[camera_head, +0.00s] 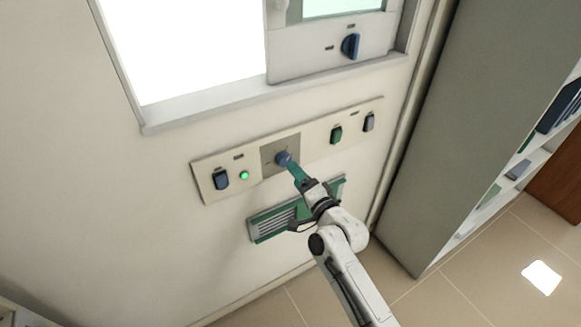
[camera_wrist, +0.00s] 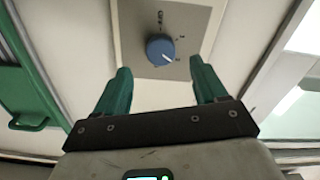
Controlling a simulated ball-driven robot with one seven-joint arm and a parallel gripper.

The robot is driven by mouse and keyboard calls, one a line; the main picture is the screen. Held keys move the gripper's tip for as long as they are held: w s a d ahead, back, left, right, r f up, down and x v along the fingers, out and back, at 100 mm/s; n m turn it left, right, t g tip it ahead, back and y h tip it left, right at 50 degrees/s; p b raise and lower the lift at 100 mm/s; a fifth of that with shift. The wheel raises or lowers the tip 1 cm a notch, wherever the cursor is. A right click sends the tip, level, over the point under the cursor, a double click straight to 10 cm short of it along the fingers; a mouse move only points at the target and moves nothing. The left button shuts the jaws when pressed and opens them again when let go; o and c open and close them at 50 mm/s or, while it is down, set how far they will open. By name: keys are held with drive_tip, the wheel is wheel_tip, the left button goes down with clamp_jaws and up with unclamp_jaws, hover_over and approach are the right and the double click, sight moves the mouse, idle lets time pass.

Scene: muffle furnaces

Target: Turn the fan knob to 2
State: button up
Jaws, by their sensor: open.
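The fan knob (camera_wrist: 160,48) is a round blue dial with a pale pointer line, on a grey square plate (camera_wrist: 190,22) with small marks around it. The pointer aims to the lower right in the wrist view. In the head view the knob (camera_head: 283,158) sits mid-panel, just past my fingertips. My gripper (camera_wrist: 162,72) has two green fingers, spread apart and empty. In the wrist view the knob lies ahead of the gap between the fingertips. I cannot tell whether either finger touches it.
The wall panel (camera_head: 312,143) also carries a blue switch (camera_head: 220,179), a lit green lamp (camera_head: 244,175), a green switch (camera_head: 336,134) and a grey-blue switch (camera_head: 369,122). A green-framed vent (camera_head: 270,222) is below. Another blue knob (camera_head: 350,46) is above. A grey cabinet (camera_head: 425,130) stands right.

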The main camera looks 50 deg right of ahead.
drive_tip(key=shift+v, duration=2.15)
drive_tip(key=s+a+f+n+g+y, duration=0.6)
drive_tip(key=s+a+f+n+g, duration=0.45)
drive_tip(key=s+a+n, duration=0.25)
drive_tip(key=s+a+r+n+g+h, duration=0.1)
drive_tip(key=s+n+g, duration=0.3)
drive_tip(key=s, duration=0.7)
drive_tip(key=shift+s+a+g, duration=0.15)
drive_tip(key=shift+s+g, duration=0.25)
drive_tip(key=shift+g, duration=0.55)
drive_tip(key=shift+r, duration=0.1)
